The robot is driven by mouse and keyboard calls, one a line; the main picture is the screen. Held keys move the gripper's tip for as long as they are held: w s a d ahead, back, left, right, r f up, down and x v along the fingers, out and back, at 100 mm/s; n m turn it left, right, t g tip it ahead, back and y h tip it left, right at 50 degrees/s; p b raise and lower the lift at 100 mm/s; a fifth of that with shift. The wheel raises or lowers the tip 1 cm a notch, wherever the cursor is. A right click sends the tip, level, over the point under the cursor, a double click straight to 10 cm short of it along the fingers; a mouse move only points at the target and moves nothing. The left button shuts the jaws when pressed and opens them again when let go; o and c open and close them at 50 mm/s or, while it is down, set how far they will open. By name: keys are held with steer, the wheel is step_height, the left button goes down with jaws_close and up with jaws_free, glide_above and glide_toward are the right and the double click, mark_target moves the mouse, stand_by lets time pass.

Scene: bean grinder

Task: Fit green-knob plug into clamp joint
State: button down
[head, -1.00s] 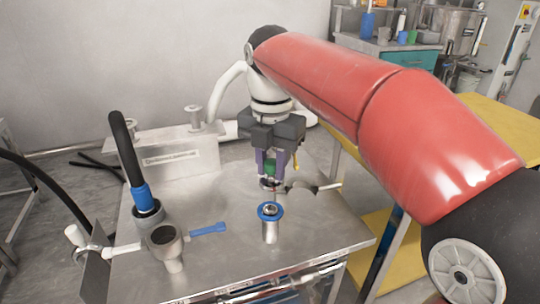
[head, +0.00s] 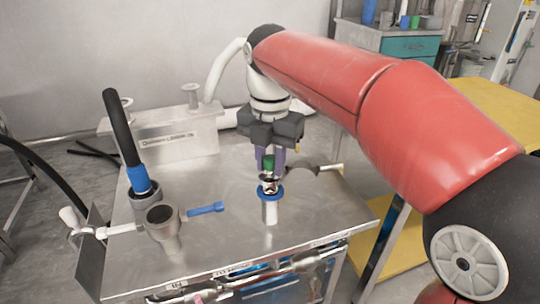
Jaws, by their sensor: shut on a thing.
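My gripper (head: 268,162) points down at the middle of the steel table. Its purple fingers are shut on the green-knob plug (head: 268,163), which is upright with its metal disc below the green knob. The disc is right over a short upright steel pipe with a blue ring (head: 270,194) on top. I cannot tell whether the disc touches the ring or is just above it. A grey open clamp (head: 303,169) with a pale handle lies just behind and to the right of the plug, partly hidden by my gripper.
To the left stand a steel cup-like fitting (head: 162,218) with a blue handle (head: 205,209) and a thick black hose (head: 122,130) with a blue collar. A steel box (head: 165,135) stands at the back left. The steel table (head: 235,240) is bare in front of the pipe.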

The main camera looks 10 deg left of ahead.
mark_target(270, 157)
steer(key=shift+f, duration=0.6)
steer(key=shift+p, duration=0.6)
stand_by(1.3)
steer(key=shift+f+b, duration=0.5)
steer(key=shift+f, duration=0.3)
steer(key=c, duration=1.1)
jaws_free()
steer(key=shift+r, duration=0.1)
step_height(270, 157, up, 7)
steer(key=shift+p, duration=0.8)
steer(key=shift+r, duration=0.35)
